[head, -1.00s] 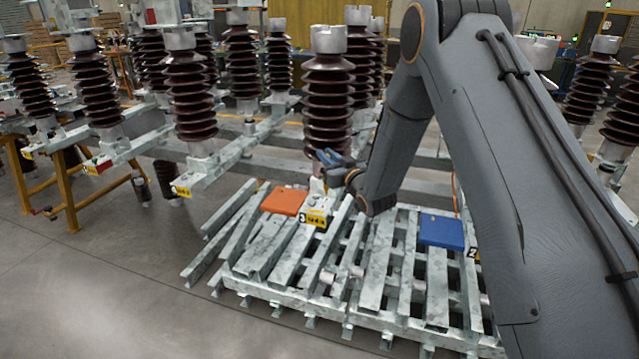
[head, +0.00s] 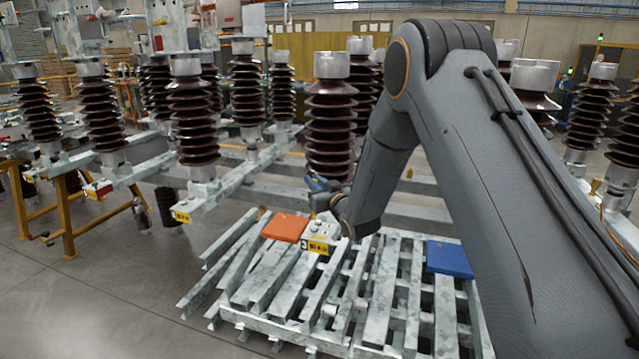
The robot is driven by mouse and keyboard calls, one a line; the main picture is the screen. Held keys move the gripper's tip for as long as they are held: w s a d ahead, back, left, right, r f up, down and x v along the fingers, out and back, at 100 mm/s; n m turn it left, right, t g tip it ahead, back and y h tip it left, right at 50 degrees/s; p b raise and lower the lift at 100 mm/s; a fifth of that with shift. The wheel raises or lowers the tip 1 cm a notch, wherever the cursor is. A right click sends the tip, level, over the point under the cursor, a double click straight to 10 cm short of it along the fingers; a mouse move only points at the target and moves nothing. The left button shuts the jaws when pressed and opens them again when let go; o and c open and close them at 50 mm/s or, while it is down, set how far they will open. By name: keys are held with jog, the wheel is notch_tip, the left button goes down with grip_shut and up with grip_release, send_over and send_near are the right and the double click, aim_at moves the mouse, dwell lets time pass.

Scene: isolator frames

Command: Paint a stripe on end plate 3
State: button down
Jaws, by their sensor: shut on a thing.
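End plate 3 (head: 322,240) is a pale metal end face with a yellow label marked 3. It sits on the rack, just right of an orange slab. My gripper (head: 318,186) is above it, at the end of my grey arm, in front of a brown insulator. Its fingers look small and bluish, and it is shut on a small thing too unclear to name. The lower end of that thing is hard to tell from the plate, so I cannot tell whether they touch. I can make out no painted stripe on the plate.
The orange slab (head: 285,227) and a blue slab (head: 449,258) lie on a slatted galvanised rack (head: 262,322). Tall brown ribbed insulators (head: 331,125) stand behind. A yellow trestle (head: 68,222) is at left. Grey floor at front left is clear.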

notch_tip(320, 180, down, 6)
jog(key=b, duration=0.2)
jog(key=shift+f+b, duration=0.25)
jog(key=shift+b, duration=0.1)
jog(key=w+a, duration=0.1)
jog(key=a, duration=0.3)
jog(key=d, duration=0.2)
jog(key=s+d, duration=0.1)
jog(key=d, duration=0.1)
jog(key=shift+f, duration=0.15)
notch_tip(320, 180, up, 5)
jog(key=shift+a+f+p, duration=0.1)
jog(key=shift+p, duration=1.05)
jog(key=shift+r+p, duration=0.7)
jog(key=shift+r, duration=0.95)
